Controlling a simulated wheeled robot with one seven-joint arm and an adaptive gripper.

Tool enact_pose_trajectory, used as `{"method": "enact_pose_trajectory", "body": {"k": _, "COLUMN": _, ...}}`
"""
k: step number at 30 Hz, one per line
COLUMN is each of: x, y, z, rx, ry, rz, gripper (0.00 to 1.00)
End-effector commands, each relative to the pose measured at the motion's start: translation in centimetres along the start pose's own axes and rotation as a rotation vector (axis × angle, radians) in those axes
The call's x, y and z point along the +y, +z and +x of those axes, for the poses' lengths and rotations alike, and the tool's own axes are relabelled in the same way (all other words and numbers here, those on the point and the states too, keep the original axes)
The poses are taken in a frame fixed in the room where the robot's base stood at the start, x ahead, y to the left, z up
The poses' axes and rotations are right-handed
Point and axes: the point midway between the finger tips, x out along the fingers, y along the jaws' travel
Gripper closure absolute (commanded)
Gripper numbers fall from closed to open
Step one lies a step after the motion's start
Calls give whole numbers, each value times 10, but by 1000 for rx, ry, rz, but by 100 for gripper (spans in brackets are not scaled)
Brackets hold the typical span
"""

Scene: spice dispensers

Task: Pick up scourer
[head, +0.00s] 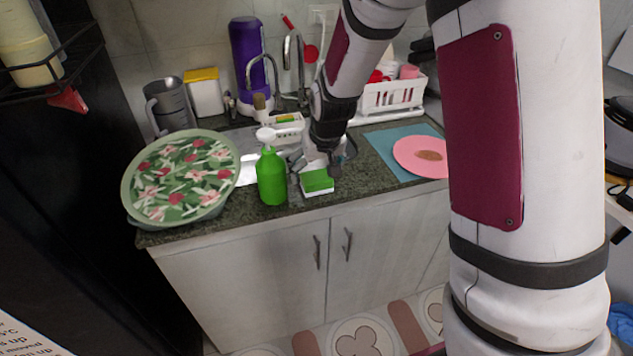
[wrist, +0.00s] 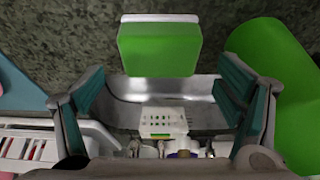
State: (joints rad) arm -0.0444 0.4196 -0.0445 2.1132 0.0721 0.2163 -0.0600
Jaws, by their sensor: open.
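The scourer, a block with a green top and white underside (head: 317,182), lies on the dark granite counter near its front edge. In the wrist view it shows its green face (wrist: 160,48) at the top centre, with a white strip along its far edge. My gripper (head: 328,158) is open and empty, just behind and above the scourer in the head view. In the wrist view the fingers (wrist: 163,83) stand wide apart, and the scourer lies just past their tips, roughly centred between them. I see no contact with it.
A green bottle with a white top (head: 271,177) stands close left of the scourer. A floral tray (head: 180,178) is farther left. A pink plate (head: 421,157) on a blue mat (head: 383,142) lies right. The metal sink (wrist: 200,115) and a white caddy (wrist: 164,122) are behind.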

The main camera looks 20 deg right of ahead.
Motion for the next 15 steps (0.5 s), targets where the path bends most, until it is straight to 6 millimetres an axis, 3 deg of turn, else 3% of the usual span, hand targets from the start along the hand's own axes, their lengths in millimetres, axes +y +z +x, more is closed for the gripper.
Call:
{"method": "enact_pose_trajectory", "body": {"k": 6, "x": 0, "y": 1, "z": 31, "rx": -3, "ry": 0, "rz": 0, "gripper": 14}}
{"method": "enact_pose_trajectory", "body": {"k": 15, "x": 0, "y": 0, "z": 37, "rx": 0, "ry": 0, "rz": 0, "gripper": 14}}
